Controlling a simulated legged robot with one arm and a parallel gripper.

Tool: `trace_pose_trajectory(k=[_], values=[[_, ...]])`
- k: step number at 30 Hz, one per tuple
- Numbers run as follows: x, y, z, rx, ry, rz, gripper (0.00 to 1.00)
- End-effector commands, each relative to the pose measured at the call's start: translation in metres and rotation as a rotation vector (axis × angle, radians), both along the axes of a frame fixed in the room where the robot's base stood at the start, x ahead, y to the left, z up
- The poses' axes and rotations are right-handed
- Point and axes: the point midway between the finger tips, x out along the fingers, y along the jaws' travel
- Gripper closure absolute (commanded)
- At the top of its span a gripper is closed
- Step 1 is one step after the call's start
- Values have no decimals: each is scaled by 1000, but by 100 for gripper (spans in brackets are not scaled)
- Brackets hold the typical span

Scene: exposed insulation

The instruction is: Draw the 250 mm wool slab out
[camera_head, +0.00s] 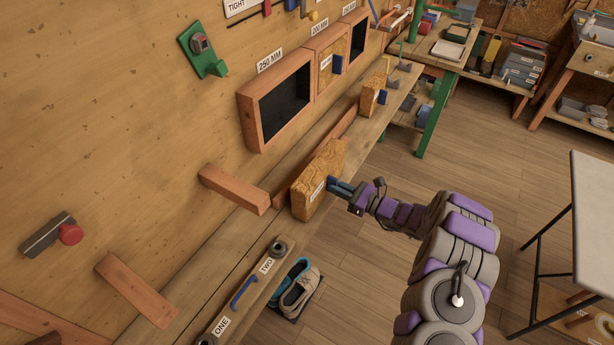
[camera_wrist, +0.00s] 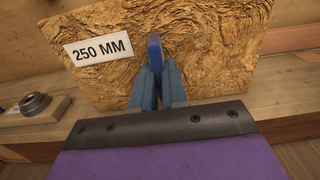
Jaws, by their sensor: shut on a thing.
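The 250 mm wool slab (camera_head: 321,174) is a yellow-brown fibrous block standing upright on the wooden bench ledge, in front of the wall. In the wrist view the slab (camera_wrist: 215,50) fills the upper middle, with a white "250 MM" label (camera_wrist: 99,48) on its face. My gripper (camera_head: 337,187) is at the slab's near face; in the wrist view its blue fingers (camera_wrist: 159,80) are shut on a blue tab (camera_wrist: 155,48) on that face. The opening labelled "250 MM" (camera_head: 284,102) is a dark, empty wooden frame up and left of the slab.
Another slab (camera_head: 374,92) with a blue tab stands farther along the ledge. The "200 MM" opening (camera_head: 331,70) holds a slab. A wooden block (camera_head: 234,189) juts from the wall at left. A board marked ONE and TWO (camera_head: 244,288) lies nearer, beside shoes (camera_head: 298,290).

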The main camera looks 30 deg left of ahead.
Motion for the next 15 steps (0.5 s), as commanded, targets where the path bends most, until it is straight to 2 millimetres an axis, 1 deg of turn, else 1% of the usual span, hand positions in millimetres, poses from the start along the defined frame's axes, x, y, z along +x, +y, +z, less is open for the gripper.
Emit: trace_pose_trajectory(k=[15], values=[[-2,-23,1,1,-1,0,100]])
